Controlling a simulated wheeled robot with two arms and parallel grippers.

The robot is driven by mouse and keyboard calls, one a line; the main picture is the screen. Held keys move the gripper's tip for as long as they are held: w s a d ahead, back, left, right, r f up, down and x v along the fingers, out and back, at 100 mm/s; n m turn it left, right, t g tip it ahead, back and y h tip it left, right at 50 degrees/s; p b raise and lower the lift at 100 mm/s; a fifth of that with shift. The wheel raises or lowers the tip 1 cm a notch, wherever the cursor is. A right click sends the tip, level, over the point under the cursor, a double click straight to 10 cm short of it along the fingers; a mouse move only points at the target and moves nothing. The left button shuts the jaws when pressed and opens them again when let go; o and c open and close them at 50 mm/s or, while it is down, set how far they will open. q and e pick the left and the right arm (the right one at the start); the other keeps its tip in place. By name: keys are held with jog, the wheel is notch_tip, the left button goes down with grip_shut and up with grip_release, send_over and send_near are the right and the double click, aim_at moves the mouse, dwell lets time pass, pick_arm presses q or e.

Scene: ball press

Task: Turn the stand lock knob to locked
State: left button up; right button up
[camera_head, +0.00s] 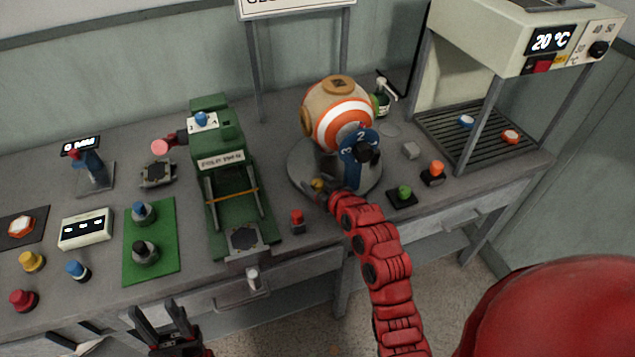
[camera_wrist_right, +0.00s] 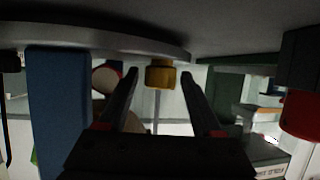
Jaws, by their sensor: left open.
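The stand lock knob is a small yellow knob (camera_head: 318,184) low on the front of the round grey stand (camera_head: 300,170), which carries an orange and white ball (camera_head: 335,110). In the right wrist view the knob (camera_wrist_right: 160,76) lies between the two fingertips of my right gripper (camera_wrist_right: 160,70). A gap shows on each side, so the gripper is open and not clamped on it. In the head view my right gripper (camera_head: 312,190) is at the stand's front edge, mostly hidden by its arm. My left gripper (camera_head: 156,310) is open and empty at the bottom, in front of the bench.
A green press (camera_head: 218,135) stands left of the ball stand. A red-capped piece (camera_head: 297,222) stands between them near the front edge. A green-capped piece (camera_head: 403,194) and an orange-capped piece (camera_head: 433,173) stand right of the stand.

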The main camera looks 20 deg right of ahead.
grip_shut()
